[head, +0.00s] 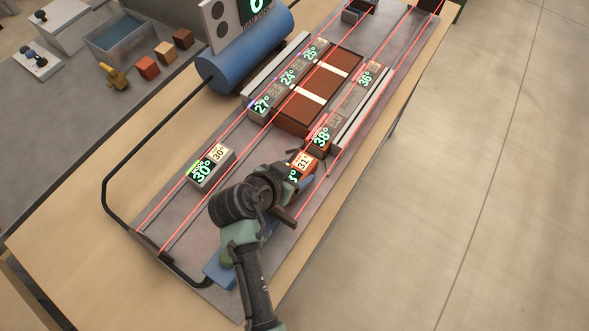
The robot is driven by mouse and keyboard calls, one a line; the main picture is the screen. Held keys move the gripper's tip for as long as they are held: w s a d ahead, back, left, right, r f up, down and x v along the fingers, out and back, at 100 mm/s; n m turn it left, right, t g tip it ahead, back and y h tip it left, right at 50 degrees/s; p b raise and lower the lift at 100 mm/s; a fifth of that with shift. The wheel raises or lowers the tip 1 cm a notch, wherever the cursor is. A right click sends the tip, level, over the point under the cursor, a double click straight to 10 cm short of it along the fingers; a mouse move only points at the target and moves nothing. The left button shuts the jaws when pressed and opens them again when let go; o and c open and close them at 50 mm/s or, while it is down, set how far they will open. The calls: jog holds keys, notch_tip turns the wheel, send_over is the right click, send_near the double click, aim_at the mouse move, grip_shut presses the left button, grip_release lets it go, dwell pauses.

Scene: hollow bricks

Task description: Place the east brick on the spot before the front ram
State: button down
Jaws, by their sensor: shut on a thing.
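My gripper (289,177) is low over the near end of the grey bed, seen from behind, and its fingers are mostly hidden. It is shut on an orange-brown brick (303,161) with a pale 31° label and a green-on-black display, partly covered by my gripper. Whether this brick touches the bed is unclear. A similar brick showing 38° (321,136) is just beyond it; I cannot tell if they touch. A grey brick showing 30° (211,168) stands alone to the left. No brick reads as "east", and I cannot identify the front ram.
Brown blocks with white bands (316,92) fill the middle of the bed. Bricks showing 27° (259,107) and 36° (367,76) stand in rows either side. Red lines run along the bed. A blue cylinder (245,50) lies left. The bed around the 30° brick is clear.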

jog(key=shift+f, duration=0.1)
grip_release()
jog(key=shift+s+a+r, duration=0.1)
jog(key=shift+r, duration=0.15)
jog(key=v, duration=1.1)
jog(key=shift+s+a+r, duration=0.1)
jog(key=shift+s+r, duration=0.15)
jog(key=w+r+n+t+y, duration=0.2)
jog(key=w+r+t, duration=0.35)
jog(key=r, duration=0.75)
jog(key=w+r+n+t+y, duration=0.15)
jog(key=w+r+t, duration=0.35)
jog(key=r, duration=0.8)
jog(key=s+d+r+n+t, duration=0.1)
jog(key=s+r+t, duration=0.2)
jog(key=r, duration=0.7)
jog(key=s+d+r+n+t+y, duration=0.1)
jog(key=s+d+r+t, duration=0.1)
jog(key=r, duration=0.8)
jog(key=s+d+r+n+t, duration=0.1)
jog(key=s+r+t, duration=0.3)
jog(key=r, duration=0.6)
jog(key=shift+s+d+r, duration=0.35)
jog(key=shift+s, duration=0.4)
jog(key=shift+t+y, duration=0.25)
